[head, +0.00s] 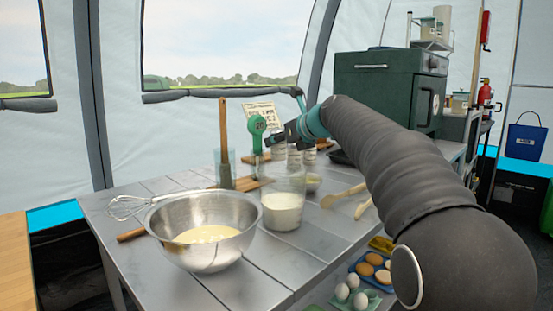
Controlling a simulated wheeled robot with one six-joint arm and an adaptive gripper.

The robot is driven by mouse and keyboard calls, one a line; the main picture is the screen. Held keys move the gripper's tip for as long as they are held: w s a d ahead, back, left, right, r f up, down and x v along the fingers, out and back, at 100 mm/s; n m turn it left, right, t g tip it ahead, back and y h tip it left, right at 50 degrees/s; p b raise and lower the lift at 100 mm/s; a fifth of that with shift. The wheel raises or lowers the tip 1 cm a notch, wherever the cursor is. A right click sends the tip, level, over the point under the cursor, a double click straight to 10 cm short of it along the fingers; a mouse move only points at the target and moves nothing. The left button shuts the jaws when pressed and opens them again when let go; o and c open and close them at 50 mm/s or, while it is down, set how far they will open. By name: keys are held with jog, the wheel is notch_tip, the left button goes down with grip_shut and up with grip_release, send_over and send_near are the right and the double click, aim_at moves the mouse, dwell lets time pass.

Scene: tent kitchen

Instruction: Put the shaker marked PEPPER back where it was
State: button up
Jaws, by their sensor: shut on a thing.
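My gripper (280,138) reaches over the far part of the grey table, small in the head view. It is shut on a small pale shaker (280,153), mostly hidden by the fingers and the clear jug in front. More small pale shapes like shakers (309,154) stand just to the right. No PEPPER marking is readable, so I cannot tell which shaker is which. I also cannot tell whether the held one touches the table.
A clear jug of white powder (283,212) and a steel bowl of batter (207,232) stand in front. The table's left front (150,275) is clear.

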aim_at(283, 153)
jog(key=shift+w+a+f, duration=0.2)
jog(key=shift+w+f, duration=0.1)
jog(key=shift+f, duration=0.05)
jog(key=shift+f+b, duration=0.95)
jog(key=shift+f, duration=0.85)
jog(key=shift+f, duration=0.15)
jog(key=o, duration=1.2)
jog(key=v, duration=1.2)
jog(key=shift+p, duration=0.4)
